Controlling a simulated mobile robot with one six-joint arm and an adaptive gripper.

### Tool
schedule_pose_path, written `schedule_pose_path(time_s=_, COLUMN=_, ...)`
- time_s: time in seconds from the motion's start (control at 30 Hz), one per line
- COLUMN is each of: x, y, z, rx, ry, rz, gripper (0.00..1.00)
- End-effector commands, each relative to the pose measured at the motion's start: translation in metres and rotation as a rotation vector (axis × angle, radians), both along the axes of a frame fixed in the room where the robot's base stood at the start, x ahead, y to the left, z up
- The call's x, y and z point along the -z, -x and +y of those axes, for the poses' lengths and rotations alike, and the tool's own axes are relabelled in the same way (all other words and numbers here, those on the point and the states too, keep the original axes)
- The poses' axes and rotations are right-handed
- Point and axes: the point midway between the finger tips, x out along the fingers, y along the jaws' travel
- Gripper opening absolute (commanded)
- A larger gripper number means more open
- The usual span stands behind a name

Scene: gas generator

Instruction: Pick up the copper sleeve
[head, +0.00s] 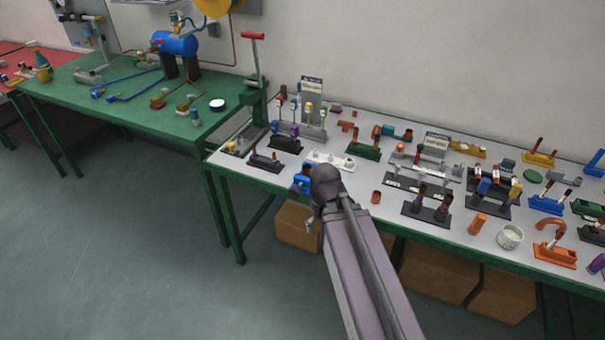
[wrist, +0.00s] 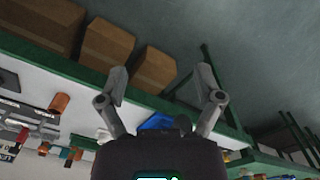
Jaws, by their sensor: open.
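A short upright copper sleeve (head: 376,197) stands near the front edge of the grey tabletop in the head view, just right of my arm. What looks like the same sleeve is in the wrist view (wrist: 59,102), left of my fingers and near the table edge. In the head view my own arm hides most of the gripper.
A blue device (head: 301,181) sits beside my wrist at the table edge. Black racks (head: 427,208) with fittings and a white roll (head: 510,237) stand to the right. Cardboard boxes (head: 440,272) are under the table. The tabletop right around the short sleeve is clear.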

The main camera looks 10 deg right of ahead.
Motion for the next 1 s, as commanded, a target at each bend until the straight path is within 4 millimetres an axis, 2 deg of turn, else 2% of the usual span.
schedule_pose_path(time_s=0.1, x=0.004, y=-0.008, z=0.000, rx=-0.053, ry=0.032, rz=0.000, gripper=0.94)
schedule_pose_path(time_s=0.13, x=0.006, y=-0.012, z=-0.012, rx=-0.079, ry=0.044, rz=0.000, gripper=0.94)
schedule_pose_path(time_s=0.17, x=0.007, y=-0.015, z=-0.017, rx=-0.104, ry=0.060, rz=0.001, gripper=0.94)
schedule_pose_path(time_s=0.27, x=0.013, y=-0.030, z=-0.018, rx=-0.217, ry=0.127, rz=0.007, gripper=0.94)
schedule_pose_path(time_s=0.5, x=0.024, y=-0.083, z=-0.011, rx=-0.620, ry=0.373, rz=0.066, gripper=0.94)
schedule_pose_path(time_s=0.77, x=0.020, y=-0.148, z=0.016, rx=-1.100, ry=0.683, rz=0.231, gripper=0.94)
schedule_pose_path(time_s=1.0, x=0.005, y=-0.202, z=0.059, rx=-1.469, ry=0.952, rz=0.472, gripper=0.94)
